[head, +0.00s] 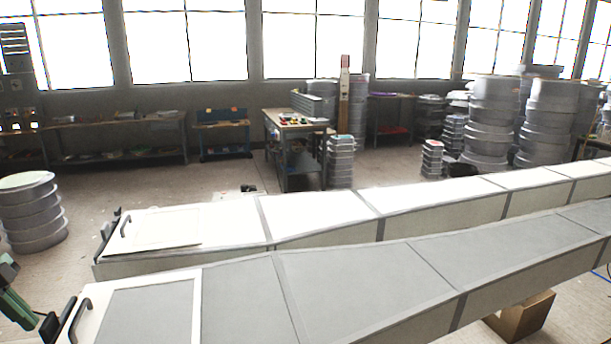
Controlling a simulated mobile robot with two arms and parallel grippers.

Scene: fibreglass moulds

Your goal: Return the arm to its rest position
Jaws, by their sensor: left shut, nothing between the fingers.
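My left arm comes in at the lower left edge of the head view, with green links. Its dark gripper (48,326) is at the bottom left, shut and empty, just left of the near mould's end. A dark handle (82,305) on the near mould's white-framed end panel lies close to the right of the gripper. I cannot tell whether the two touch. My right gripper is not in view.
Two long moulds, a near grey-topped one (365,280) and a far white-topped one (315,210), run across the front. A cardboard box (522,316) sits below the near one. Stacked drums (32,212) stand left. A workbench (293,130) stands behind, with open floor between.

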